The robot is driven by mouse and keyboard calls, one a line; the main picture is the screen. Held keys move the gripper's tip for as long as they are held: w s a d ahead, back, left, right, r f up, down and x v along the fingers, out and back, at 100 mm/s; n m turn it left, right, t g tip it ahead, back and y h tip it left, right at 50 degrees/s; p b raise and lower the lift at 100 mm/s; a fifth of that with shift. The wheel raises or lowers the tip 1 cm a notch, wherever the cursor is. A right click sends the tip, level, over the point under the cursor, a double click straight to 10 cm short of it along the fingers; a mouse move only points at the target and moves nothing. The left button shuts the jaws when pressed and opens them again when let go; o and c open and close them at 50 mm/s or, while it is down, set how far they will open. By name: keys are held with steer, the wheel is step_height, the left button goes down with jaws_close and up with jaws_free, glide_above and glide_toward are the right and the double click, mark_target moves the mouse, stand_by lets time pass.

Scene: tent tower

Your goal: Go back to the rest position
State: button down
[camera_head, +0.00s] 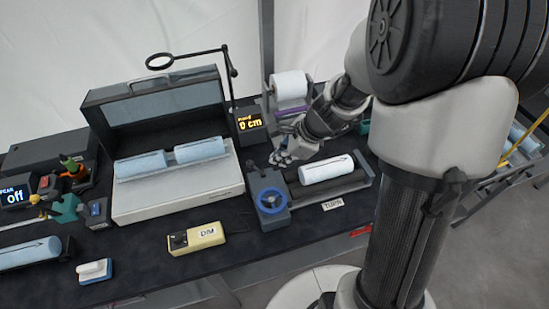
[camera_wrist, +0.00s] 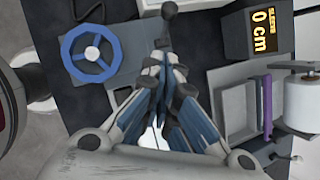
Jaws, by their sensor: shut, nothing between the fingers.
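My gripper (camera_head: 280,157) is above the bench, just behind the blue-wheeled device, at the left end of a pale blue roll (camera_head: 327,169). In the wrist view my gripper (camera_wrist: 163,58) has its fingers together and holds nothing. The blue handwheel (camera_head: 271,200) is in front of the gripper; it also shows at the upper left of the wrist view (camera_wrist: 90,55). The roll lies on a dark cradle marked with a "TURN" label (camera_head: 333,204). Whether the fingers touch anything below them cannot be told.
A white roll (camera_head: 290,86) and a "0 cm" display (camera_head: 250,122) stand behind the gripper. A case (camera_head: 178,205) with two blue rolls is at left, with a thin stand (camera_head: 230,75) beside it. A yellow box (camera_head: 196,238) lies at the front. Open space is above the bench.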

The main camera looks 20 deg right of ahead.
steer(key=a+p+v, duration=0.1)
steer(key=p+v, duration=0.2)
steer(key=v, duration=0.5)
steer(key=shift+a+r, duration=0.3)
steer(key=shift+r, duration=0.25)
steer(key=shift+r, duration=0.1)
